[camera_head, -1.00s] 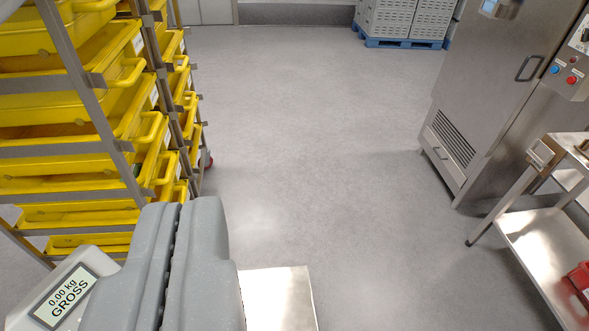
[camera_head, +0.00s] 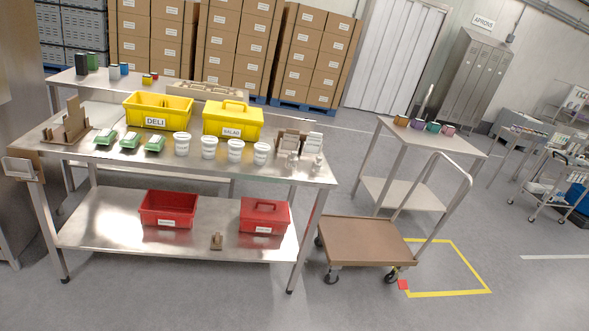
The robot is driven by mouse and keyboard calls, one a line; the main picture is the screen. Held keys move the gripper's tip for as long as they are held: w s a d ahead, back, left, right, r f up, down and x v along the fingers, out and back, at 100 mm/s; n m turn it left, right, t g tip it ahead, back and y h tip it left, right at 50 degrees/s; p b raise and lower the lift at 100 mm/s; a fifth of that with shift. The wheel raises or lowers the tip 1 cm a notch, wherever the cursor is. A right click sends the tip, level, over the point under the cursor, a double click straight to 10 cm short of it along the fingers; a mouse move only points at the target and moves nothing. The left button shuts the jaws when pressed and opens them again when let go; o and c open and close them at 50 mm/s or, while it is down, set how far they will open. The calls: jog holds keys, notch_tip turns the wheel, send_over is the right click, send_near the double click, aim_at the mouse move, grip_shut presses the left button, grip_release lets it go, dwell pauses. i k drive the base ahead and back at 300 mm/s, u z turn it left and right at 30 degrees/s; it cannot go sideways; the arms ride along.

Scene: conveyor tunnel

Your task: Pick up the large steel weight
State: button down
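Two small silvery pieces that look like steel weights stand near the right front corner of the steel table (camera_head: 90,160). One weight (camera_head: 292,161) is on the left, and the other weight (camera_head: 316,169) is close beside it on the right. They are too small and blurred in this view to tell surely which is the large one. Holders with white cards stand just behind them. My gripper is not in view.
White tubs (camera_head: 235,150), green packs (camera_head: 130,140), a yellow DELI bin (camera_head: 157,124) and a yellow SALAD bin (camera_head: 235,132) share the tabletop. Red bins (camera_head: 168,222) sit on the lower shelf. A flat cart (camera_head: 360,241) stands right of the table. Foreground floor is clear.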

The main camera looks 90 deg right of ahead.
aim_at(292, 160)
jog(key=z, duration=2.4)
jog(key=k, duration=0.8)
jog(key=z, duration=0.05)
jog(key=i, duration=0.8)
jog(key=u, duration=0.1)
